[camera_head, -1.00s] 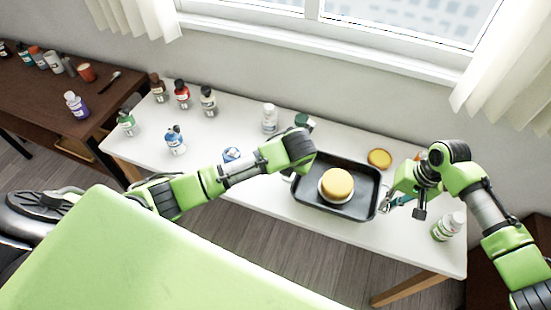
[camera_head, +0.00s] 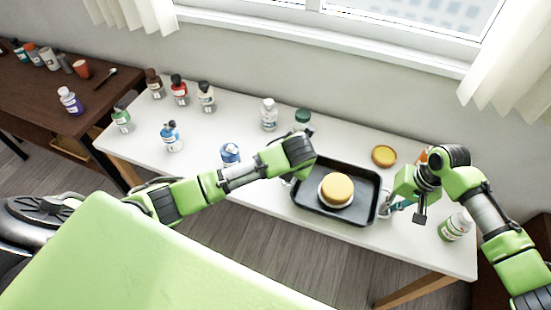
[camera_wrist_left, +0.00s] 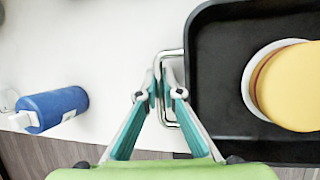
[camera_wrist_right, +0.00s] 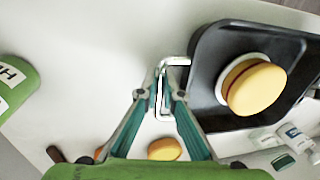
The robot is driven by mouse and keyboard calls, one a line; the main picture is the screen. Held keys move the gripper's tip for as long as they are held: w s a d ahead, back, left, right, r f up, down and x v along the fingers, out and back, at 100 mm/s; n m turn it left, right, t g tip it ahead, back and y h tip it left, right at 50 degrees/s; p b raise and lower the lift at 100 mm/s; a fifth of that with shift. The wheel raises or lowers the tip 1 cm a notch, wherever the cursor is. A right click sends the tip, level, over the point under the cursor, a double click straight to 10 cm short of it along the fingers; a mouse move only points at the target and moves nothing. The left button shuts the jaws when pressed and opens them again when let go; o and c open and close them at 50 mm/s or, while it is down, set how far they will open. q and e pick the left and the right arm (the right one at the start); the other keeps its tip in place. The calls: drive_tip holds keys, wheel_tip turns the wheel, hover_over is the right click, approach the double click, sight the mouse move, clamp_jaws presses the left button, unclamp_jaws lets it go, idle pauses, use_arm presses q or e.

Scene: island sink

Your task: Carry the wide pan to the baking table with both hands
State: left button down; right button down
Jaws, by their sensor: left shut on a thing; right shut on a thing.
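The wide black pan (camera_head: 310,205) is at the right part of the white table in the head view, with a round yellow-topped cake on a white dish (camera_head: 337,190) inside it. In the left wrist view my left gripper (camera_wrist_left: 165,88) is shut on the pan's metal handle (camera_wrist_left: 172,52); in the head view its fingers are mostly hidden by the arm. My right gripper (camera_head: 388,208) is shut on the opposite handle, which also shows in the right wrist view (camera_wrist_right: 174,62). The pan looks about level; I cannot tell whether it touches the table.
The white table (camera_head: 240,115) holds several bottles, including a blue one (camera_head: 230,154) left of the pan and a green-labelled one (camera_head: 455,226) at right. A yellow round (camera_head: 384,156) lies behind the pan. A dark brown table (camera_head: 40,95) with bottles stands at far left.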

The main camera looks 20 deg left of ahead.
use_arm(q)
drive_tip(key=c, duration=2.5)
unclamp_jaws()
drive_tip(key=shift+f, duration=0.2)
drive_tip(key=shift+c, duration=0.2)
use_arm(e)
drive_tip(key=c, duration=2.5)
unclamp_jaws()
drive_tip(key=shift+d+f, duration=0.1)
drive_tip(key=shift+f, duration=0.1)
drive_tip(key=shift+c, duration=0.2)
use_arm(q)
drive_tip(key=o, duration=0.4)
drive_tip(key=shift+c, duration=0.2)
use_arm(e)
drive_tip(key=o, duration=0.4)
drive_tip(key=shift+r, duration=0.1)
drive_tip(key=shift+c, duration=0.2)
use_arm(q)
drive_tip(key=shift+r, duration=0.2)
use_arm(e)
drive_tip(key=shift+r, duration=0.15)
